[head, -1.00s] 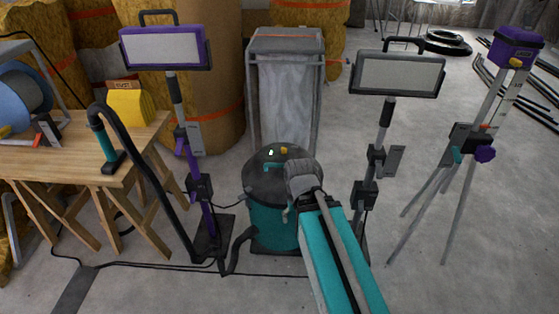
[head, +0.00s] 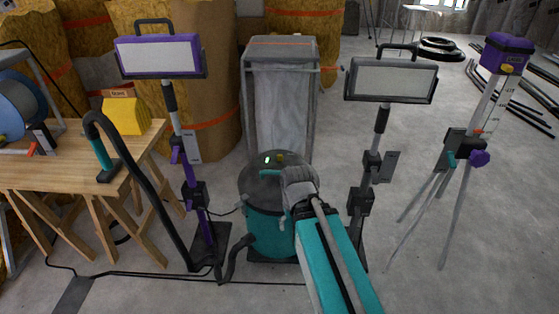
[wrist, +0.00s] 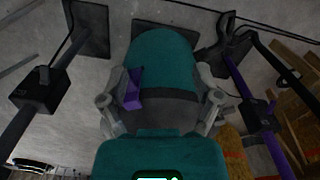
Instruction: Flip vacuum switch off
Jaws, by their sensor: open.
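The vacuum (head: 268,235) is a teal drum with a dark lid (head: 252,186), standing on the floor at the middle of the head view. I cannot tell which part is the switch. My gripper (head: 299,188) is over the right side of the lid in the head view and hides part of it. In the wrist view my gripper (wrist: 162,88) is open, its fingers apart with nothing held. The teal vacuum drum (wrist: 160,55) shows between and beyond them; contact cannot be told.
A purple work lamp (head: 160,57) stands left of the vacuum and a grey one (head: 391,80) right. A black hose (head: 150,190) runs from the wooden bench (head: 60,170) to the floor. A tripod (head: 440,190) stands at right. Cables cross the floor.

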